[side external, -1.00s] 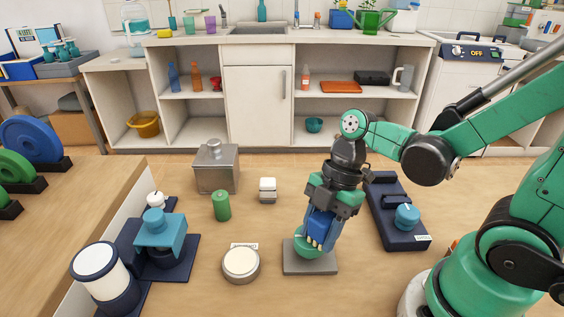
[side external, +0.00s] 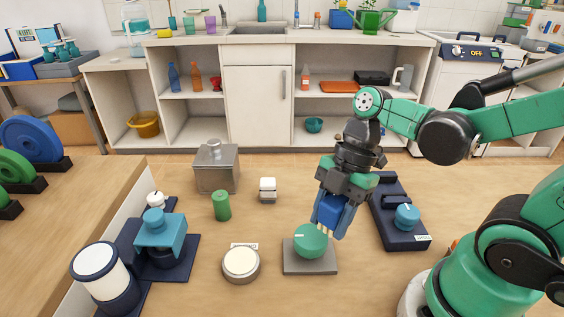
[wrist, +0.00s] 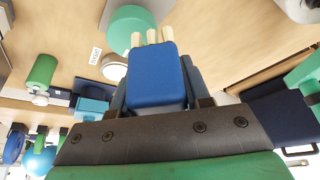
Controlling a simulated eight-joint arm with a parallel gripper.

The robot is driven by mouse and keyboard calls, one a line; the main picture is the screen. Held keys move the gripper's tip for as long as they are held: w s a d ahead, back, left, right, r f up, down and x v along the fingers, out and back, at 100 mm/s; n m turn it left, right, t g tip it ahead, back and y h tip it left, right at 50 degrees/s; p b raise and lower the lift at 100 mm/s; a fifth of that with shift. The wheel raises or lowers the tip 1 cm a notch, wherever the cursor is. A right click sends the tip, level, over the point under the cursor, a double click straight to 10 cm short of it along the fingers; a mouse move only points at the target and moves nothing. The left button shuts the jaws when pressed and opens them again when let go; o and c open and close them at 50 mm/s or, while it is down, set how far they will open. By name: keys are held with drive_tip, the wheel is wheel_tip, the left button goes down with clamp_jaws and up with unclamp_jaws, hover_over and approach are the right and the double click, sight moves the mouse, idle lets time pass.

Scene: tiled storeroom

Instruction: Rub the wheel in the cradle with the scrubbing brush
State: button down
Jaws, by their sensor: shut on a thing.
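The green wheel (side external: 309,242) sits on a flat grey cradle base (side external: 310,268) at the front middle; a white mark shows on its face. My gripper (side external: 333,212) is shut on the scrubbing brush (side external: 328,213), a blue block with pale bristles pointing down. The bristle tips are beside the wheel's upper right edge; I cannot tell whether they touch it. In the wrist view the blue brush (wrist: 157,78) sits between the fingers, with its bristles just in front of the green wheel (wrist: 128,28).
A round cream-topped disc (side external: 241,263) lies left of the cradle. A green cylinder (side external: 222,205), a grey metal box (side external: 216,167) and a small white block (side external: 267,189) stand behind. A navy tray with a blue knob (side external: 407,216) is at the right. Blue devices (side external: 160,232) stand at the left.

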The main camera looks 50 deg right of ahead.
sight(329, 205)
drive_tip(key=shift+r, duration=2.6)
